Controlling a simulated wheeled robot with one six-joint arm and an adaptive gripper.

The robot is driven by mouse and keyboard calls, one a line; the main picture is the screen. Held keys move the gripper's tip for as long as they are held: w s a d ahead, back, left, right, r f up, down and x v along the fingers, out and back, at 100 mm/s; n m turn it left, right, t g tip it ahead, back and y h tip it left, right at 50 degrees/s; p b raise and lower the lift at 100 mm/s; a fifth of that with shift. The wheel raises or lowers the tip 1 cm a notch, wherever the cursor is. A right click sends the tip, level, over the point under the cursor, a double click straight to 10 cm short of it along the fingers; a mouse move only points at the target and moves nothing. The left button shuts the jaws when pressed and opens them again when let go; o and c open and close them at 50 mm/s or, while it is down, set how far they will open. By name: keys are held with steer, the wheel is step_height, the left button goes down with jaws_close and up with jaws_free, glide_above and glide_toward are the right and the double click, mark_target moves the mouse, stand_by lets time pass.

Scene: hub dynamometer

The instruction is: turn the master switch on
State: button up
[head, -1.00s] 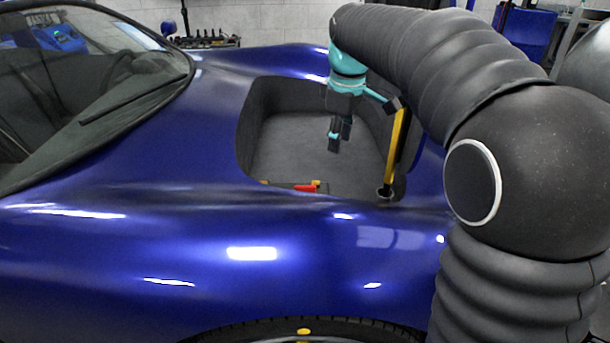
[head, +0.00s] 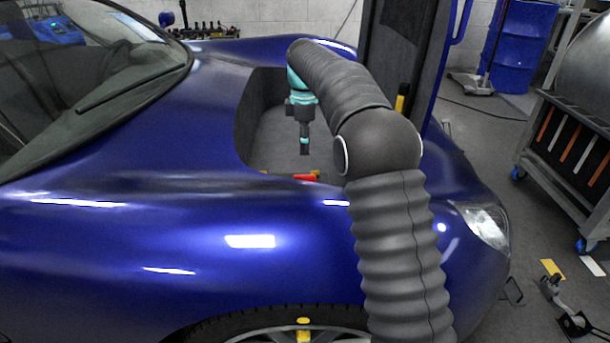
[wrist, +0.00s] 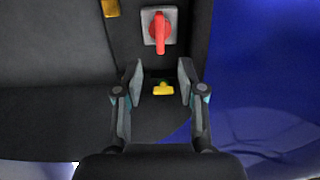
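The master switch (wrist: 160,32) is a red handle on a light square plate, seen from above in the wrist view. Its handle lies lengthwise in that picture, pointing toward my gripper. In the head view the red handle (head: 305,178) shows at the near edge of the front compartment (head: 277,140) of the blue car. My gripper (wrist: 161,72) is open, its two fingers apart and empty, with the switch beyond the fingertips in the wrist view. In the head view my gripper (head: 304,148) points down inside the compartment, above and beyond the switch.
A small yellow piece (wrist: 163,88) shows between my fingers, and another yellow piece (wrist: 110,8) lies left of the switch. The compartment walls surround my gripper. Blue bodywork (wrist: 265,70) is at right. A tool cart (head: 570,150) stands right of the car.

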mark_target(305, 175)
step_height(305, 175, down, 10)
steer(key=shift+f+b, duration=0.15)
steer(key=shift+b, duration=0.5)
jaws_close()
